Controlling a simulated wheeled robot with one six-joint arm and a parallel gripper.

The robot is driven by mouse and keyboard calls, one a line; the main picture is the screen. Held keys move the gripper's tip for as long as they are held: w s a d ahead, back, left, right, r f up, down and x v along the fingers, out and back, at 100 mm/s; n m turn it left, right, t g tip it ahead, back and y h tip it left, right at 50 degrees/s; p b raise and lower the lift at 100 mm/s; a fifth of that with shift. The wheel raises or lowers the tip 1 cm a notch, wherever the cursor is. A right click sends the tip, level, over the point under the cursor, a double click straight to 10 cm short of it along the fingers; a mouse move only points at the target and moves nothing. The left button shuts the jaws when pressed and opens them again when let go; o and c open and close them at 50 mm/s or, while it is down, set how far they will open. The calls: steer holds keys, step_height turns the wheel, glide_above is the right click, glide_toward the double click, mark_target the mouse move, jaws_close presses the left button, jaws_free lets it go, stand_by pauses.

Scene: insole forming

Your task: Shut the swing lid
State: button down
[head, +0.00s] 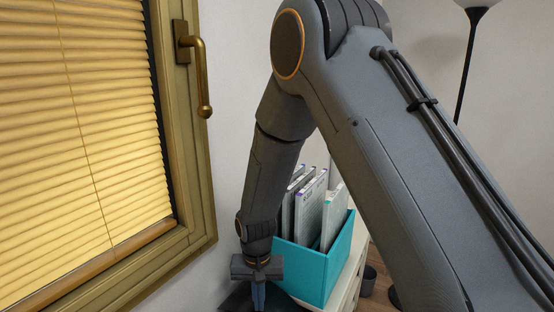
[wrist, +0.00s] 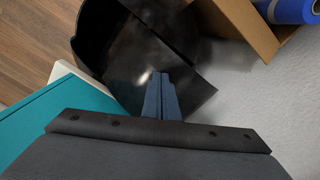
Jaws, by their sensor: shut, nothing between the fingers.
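A glossy black container (wrist: 92,45) with a rounded wall stands at the upper middle of the wrist view. A flat, shiny black panel (wrist: 190,88), which looks like the swing lid, lies beside its dark opening. I cannot tell its exact angle. My gripper (wrist: 158,80) is shut and empty, its blue-grey fingers over or against the panel; contact is unclear. In the head view my gripper (head: 258,296) points down at the bottom edge, in front of a dark surface (head: 236,299) that is mostly cut off.
A teal file box (head: 312,272) with folders stands on a white cabinet (head: 347,283), close right of my gripper. A window with blinds (head: 80,130) and a handle (head: 202,80) is at left. A cardboard box (wrist: 236,25) holds a blue roll (wrist: 290,10).

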stand_by(0.4)
steer(key=shift+f+b, duration=1.5)
steer(key=shift+f, duration=1.65)
step_height(320, 180, up, 12)
steer(key=p, duration=0.8)
steer(key=s+d+r+b, duration=0.1)
steer(key=s+d+r, duration=0.3)
steer(key=d, duration=0.4)
steer(key=s+d+r+t+b, duration=0.1)
steer(key=s+d+r, duration=0.2)
steer(key=d, duration=0.5)
steer(key=s+d+r+b, duration=0.1)
steer(key=s+d+r, duration=0.3)
steer(key=d, duration=0.3)
steer(key=shift+s+d+r, duration=0.3)
steer(key=shift+s+d, duration=0.1)
steer(key=shift+s, duration=0.45)
